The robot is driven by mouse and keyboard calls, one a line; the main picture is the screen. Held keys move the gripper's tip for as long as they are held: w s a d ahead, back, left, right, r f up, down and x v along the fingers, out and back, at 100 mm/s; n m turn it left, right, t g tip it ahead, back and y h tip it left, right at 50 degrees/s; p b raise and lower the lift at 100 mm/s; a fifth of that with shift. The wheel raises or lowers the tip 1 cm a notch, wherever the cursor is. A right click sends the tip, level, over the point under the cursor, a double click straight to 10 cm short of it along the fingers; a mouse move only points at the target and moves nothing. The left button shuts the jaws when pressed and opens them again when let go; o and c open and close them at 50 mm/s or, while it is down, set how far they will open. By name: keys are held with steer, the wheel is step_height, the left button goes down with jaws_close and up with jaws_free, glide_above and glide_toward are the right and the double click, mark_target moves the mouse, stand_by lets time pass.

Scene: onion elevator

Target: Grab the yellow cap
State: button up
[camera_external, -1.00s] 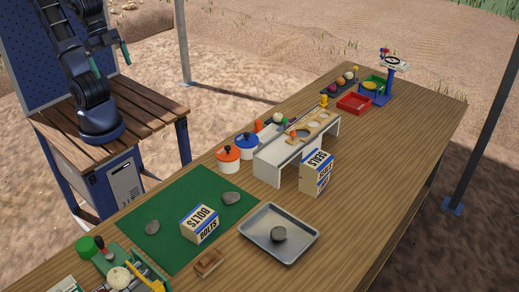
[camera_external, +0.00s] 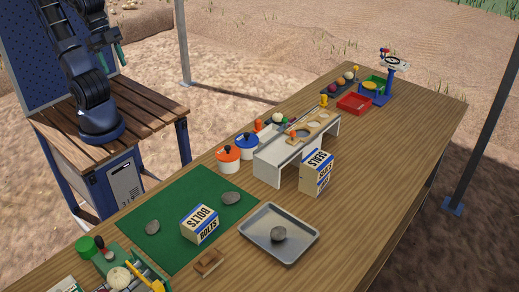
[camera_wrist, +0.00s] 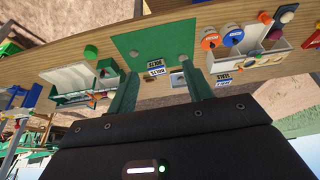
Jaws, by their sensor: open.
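Several small yellow things are in the external view, and I cannot tell for sure which is the yellow cap. A yellow knob-like piece (camera_external: 324,100) stands at the far end of the white raised stand (camera_external: 268,172). A flat yellow round piece (camera_external: 370,86) lies in the green tray at the far end. My gripper (camera_external: 106,58) is raised above the slatted side table, far from these pieces. Its two green fingers are apart with nothing between them, as the wrist view (camera_wrist: 158,70) also shows.
A metal tray (camera_external: 262,245) holds another stone. A second box (camera_external: 317,172) stands by the white stand. Orange-lidded and blue-lidded pots (camera_external: 228,157) stand beside it. A red tray (camera_external: 354,104) lies beyond.

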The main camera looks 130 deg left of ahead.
steer(key=w+a+r+n+g, duration=0.1)
steer(key=w+a+r+n, duration=0.25)
steer(key=w+a, duration=0.45)
steer(key=w+a+r+n, duration=0.3)
steer(key=w+a+r, duration=0.15)
steer(key=w, duration=0.75)
steer(key=w+a+f+n+g, duration=0.1)
steer(key=w+a+n, duration=0.2)
steer(key=w+a, duration=0.65)
steer(key=w+a+f+n+g, duration=0.1)
steer(key=w+a+n, duration=0.2)
steer(key=w+a, duration=0.7)
steer(key=n+g, duration=0.2)
steer(key=n, duration=0.8)
glide_above(324, 95)
step_height(324, 95, down, 32)
steer(key=f, duration=0.6)
steer(key=shift+d, duration=0.35)
steer(key=shift+w+a+f, duration=0.1)
steer(key=shift+a+f, duration=0.1)
steer(key=shift+f, duration=1.15)
steer(key=shift+a+f, duration=0.15)
steer(key=shift+f, duration=1.15)
steer(key=c, duration=1.1)
steer(key=shift+o, duration=0.2)
steer(key=shift+r, duration=0.1)
